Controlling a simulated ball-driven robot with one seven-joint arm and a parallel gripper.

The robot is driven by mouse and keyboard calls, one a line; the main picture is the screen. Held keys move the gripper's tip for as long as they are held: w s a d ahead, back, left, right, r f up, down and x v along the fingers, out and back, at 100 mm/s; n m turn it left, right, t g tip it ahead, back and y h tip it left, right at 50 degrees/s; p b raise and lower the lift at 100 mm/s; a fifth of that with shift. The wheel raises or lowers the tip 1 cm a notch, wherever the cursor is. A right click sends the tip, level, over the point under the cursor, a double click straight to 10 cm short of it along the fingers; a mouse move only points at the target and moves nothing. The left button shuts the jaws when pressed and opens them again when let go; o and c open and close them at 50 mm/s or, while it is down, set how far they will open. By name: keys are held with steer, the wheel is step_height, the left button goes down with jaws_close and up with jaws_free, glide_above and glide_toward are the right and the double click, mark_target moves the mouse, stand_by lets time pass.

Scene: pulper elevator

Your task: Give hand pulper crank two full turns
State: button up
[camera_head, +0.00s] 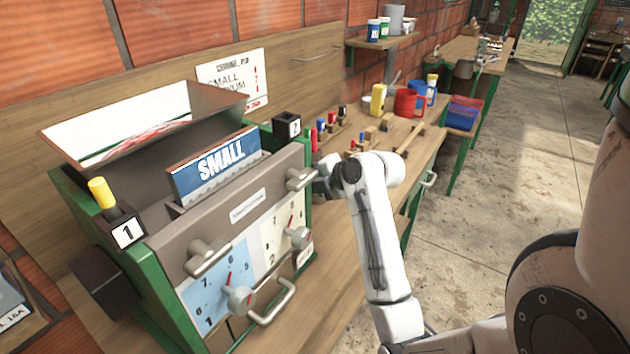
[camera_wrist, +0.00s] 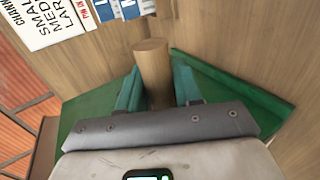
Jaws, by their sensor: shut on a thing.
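The pulper (camera_head: 232,215) is a grey machine with a green frame and an open hopper, at the left in the head view. In the wrist view, a round wooden crank handle (camera_wrist: 152,62) stands between the teal fingers of my gripper (camera_wrist: 158,88), which is shut on it. In the head view my gripper (camera_head: 326,180) is at the pulper's right side, mostly hidden behind my own wrist. The crank handle and crank arm cannot be made out there.
A blue "SMALL" sign (camera_head: 214,166) stands on the pulper. Its front has dials (camera_head: 241,299) and protruding handles (camera_head: 274,304). The wooden bench (camera_head: 425,150) holds small blocks, a yellow bottle (camera_head: 378,99) and a red container (camera_head: 405,102). Concrete floor (camera_head: 510,170) is open to the right.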

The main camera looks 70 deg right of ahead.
steer(key=shift+w+f, duration=0.15)
steer(key=shift+f, duration=0.15)
steer(key=w+f+b, duration=0.2)
steer(key=b, duration=0.1)
steer(key=shift+w+d+f, duration=0.1)
steer(key=shift+d+f, duration=0.2)
steer(key=shift+f, duration=0.1)
steer(key=b+x, duration=0.2)
steer(key=x, duration=0.1)
steer(key=shift+w+f+b, duration=0.1)
steer(key=shift+w+b, duration=0.25)
steer(key=shift+w+d, duration=0.1)
